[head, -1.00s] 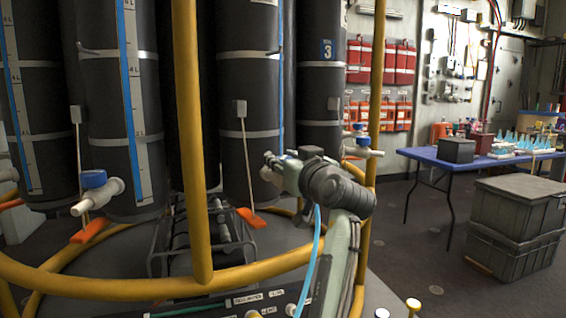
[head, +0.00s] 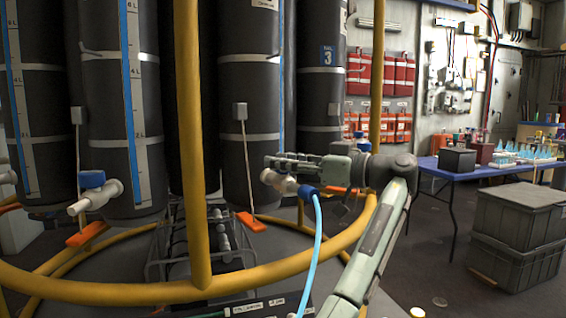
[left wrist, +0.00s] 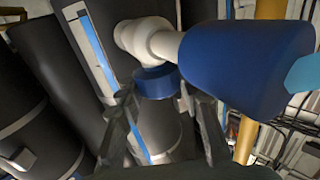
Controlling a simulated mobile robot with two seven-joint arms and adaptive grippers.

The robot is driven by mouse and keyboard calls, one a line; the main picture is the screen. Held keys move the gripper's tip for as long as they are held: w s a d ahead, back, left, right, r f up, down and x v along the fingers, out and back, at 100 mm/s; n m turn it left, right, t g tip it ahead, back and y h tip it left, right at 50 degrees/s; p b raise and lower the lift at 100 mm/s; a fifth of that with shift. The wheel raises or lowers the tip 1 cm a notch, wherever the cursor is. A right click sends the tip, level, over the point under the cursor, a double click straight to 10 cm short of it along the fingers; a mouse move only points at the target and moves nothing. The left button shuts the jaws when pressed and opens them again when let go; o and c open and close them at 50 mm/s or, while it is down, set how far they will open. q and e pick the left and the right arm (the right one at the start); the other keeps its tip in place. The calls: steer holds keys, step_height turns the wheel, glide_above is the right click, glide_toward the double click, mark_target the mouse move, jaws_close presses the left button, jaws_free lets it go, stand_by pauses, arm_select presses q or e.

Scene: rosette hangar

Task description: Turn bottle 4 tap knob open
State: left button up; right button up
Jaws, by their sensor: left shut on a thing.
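The tap is a white fitting (head: 278,182) low on a tall black bottle (head: 248,120); I cannot read a number 4 on that bottle. In the left wrist view the white tap body (left wrist: 150,40) carries a small blue knob (left wrist: 156,82). My left gripper (head: 275,162) comes in from the right, its fingers pointing left just above the tap. In the left wrist view its fingers (left wrist: 158,100) are shut on the blue knob. A blue hose connector (left wrist: 245,65) sits on the tap's outlet, with a light blue hose (head: 319,235) hanging from it. My right gripper is out of view.
A yellow rail (head: 120,290) with upright posts (head: 190,130) stands in front of the bottles. Another tap (head: 95,190) with a blue knob is at the left. A blue table (head: 490,172) and stacked grey crates (head: 515,235) stand right, with floor between.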

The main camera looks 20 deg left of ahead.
arm_select(q)
steer(key=shift+f+g, duration=0.1)
steer(key=shift+g, duration=0.2)
steer(key=o, duration=1.2)
steer(key=v, duration=0.7)
steer(key=shift+d, duration=0.25)
steer(key=shift+s, duration=0.1)
